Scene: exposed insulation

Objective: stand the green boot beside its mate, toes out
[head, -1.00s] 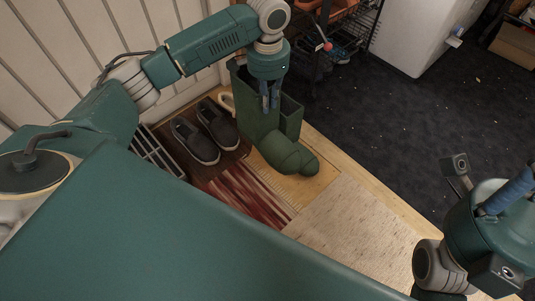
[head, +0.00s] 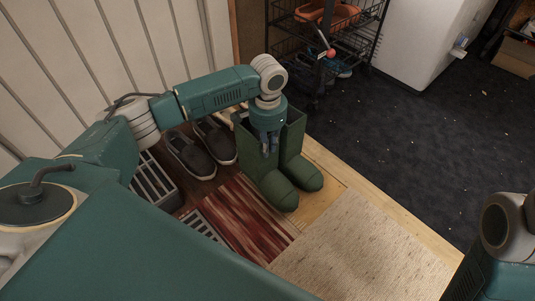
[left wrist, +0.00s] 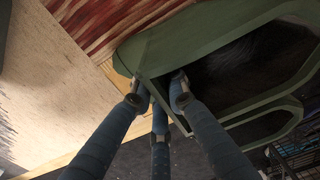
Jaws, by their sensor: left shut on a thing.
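Two dark green boots show in the head view. The left boot (head: 279,190) and the right boot (head: 306,174) look upright, side by side and close together, toes toward the lower right, away from the white wall. My left gripper (head: 269,150) is at the upper shaft of the left boot, shut on its rim, and hides part of the shaft. In the left wrist view its fingers (left wrist: 158,92) straddle the rim of that boot (left wrist: 160,48); the other boot's opening (left wrist: 272,125) lies below it. Contact under the soles is hard to see. My right gripper is out of view.
Dark slip-on shoes (head: 188,155) stand left of the boots. A striped red rug (head: 238,217) and a beige mat (head: 360,250) lie in front. A wire rack (head: 345,40) stands behind. Dark carpet (head: 420,130) at right is mostly open.

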